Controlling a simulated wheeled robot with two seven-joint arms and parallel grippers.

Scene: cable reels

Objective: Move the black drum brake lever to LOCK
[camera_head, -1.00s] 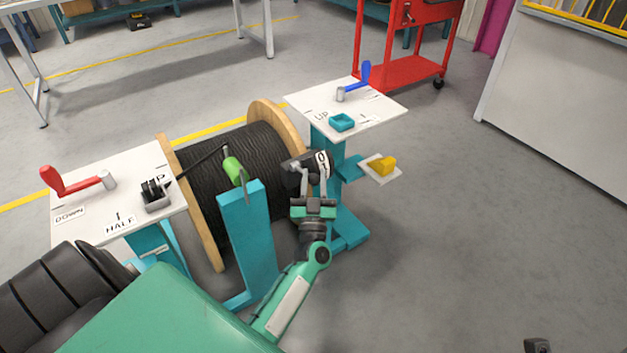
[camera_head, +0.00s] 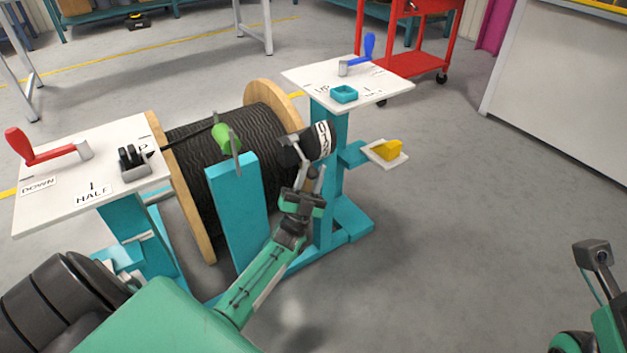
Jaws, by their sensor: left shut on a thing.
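The black brake lever (camera_head: 289,152) sits at the right end of the cable drum, beside a curved white label (camera_head: 319,140) with dark lettering I cannot read fully. My left gripper (camera_head: 302,160) is shut on the lever, its fingers pointing up and away from me. The fingers hide part of the lever, and I cannot read which mark it points to. The drum of black cable (camera_head: 258,150) has wooden flanges and stands behind a teal post (camera_head: 237,210). Part of my right arm (camera_head: 593,256) shows at the lower right edge; its fingers cannot be made out.
The left white panel (camera_head: 110,160) carries a red crank (camera_head: 45,152) and a black switch block (camera_head: 132,160). A yellow block (camera_head: 387,149) sits below.

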